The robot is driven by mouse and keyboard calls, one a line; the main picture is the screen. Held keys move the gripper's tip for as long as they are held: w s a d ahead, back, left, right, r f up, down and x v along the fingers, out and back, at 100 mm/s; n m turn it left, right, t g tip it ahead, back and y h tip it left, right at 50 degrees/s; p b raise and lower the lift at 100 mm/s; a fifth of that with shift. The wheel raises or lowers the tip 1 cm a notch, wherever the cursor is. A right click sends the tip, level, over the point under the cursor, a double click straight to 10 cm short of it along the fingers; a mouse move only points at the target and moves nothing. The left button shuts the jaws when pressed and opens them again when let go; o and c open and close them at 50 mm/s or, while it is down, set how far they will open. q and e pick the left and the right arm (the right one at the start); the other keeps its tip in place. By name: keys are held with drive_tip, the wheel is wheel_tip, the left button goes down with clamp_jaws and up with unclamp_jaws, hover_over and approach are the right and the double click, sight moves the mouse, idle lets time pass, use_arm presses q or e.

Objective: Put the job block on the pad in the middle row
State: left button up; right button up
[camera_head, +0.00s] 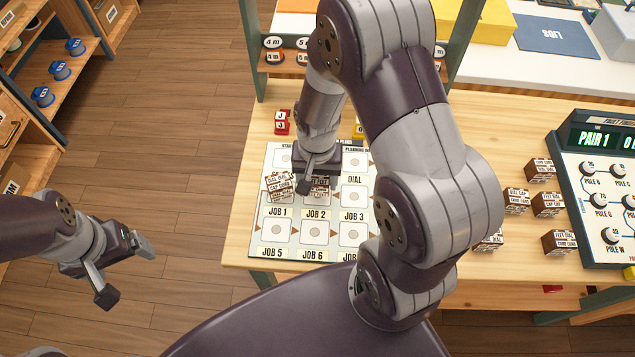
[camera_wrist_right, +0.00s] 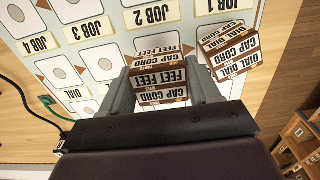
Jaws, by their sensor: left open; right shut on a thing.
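My right gripper (camera_head: 312,184) is shut on a brown-and-white job block (camera_head: 320,187) reading cap cord and feet in the right wrist view (camera_wrist_right: 160,78). It is at the pad position above the JOB 2 label; whether the block touches the board (camera_head: 267,236) is hidden. Another block (camera_head: 280,187), marked dial dial cap cord, sits at the JOB 1 position to its left and also shows in the right wrist view (camera_wrist_right: 231,50). The pad (camera_head: 354,195) above JOB 3 is bare. My left gripper (camera_head: 125,268) is open and empty, off the table's left side.
Several similar blocks (camera_head: 547,205) stand right of the board, near a console (camera_head: 605,180) with knobs. A red block (camera_head: 282,122) stands behind the board. A shelf rack (camera_head: 75,60) is at the left. The board's lower row pads (camera_head: 315,231) are bare.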

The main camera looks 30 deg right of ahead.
sight(317, 178)
drive_tip(key=shift+f, duration=0.95)
drive_tip(key=shift+w+f, duration=0.1)
drive_tip(key=shift+f, duration=0.25)
drive_tip(key=shift+f, duration=0.15)
drive_tip(key=o, duration=0.8)
drive_tip(key=r, duration=1.2)
drive_tip(key=shift+s+r+p, duration=0.2)
drive_tip(key=shift+p, duration=0.2)
drive_tip(key=s+n, duration=0.1)
drive_tip(key=n, duration=0.1)
drive_tip(key=s+a+r+n+t, duration=0.1)
drive_tip(key=n, duration=0.1)
drive_tip(key=s+a+n, duration=0.1)
drive_tip(key=s+n, duration=0.1)
drive_tip(key=shift+a+r+n, duration=0.15)
drive_tip(key=shift+r+n, duration=0.1)
drive_tip(key=shift+n, duration=0.05)
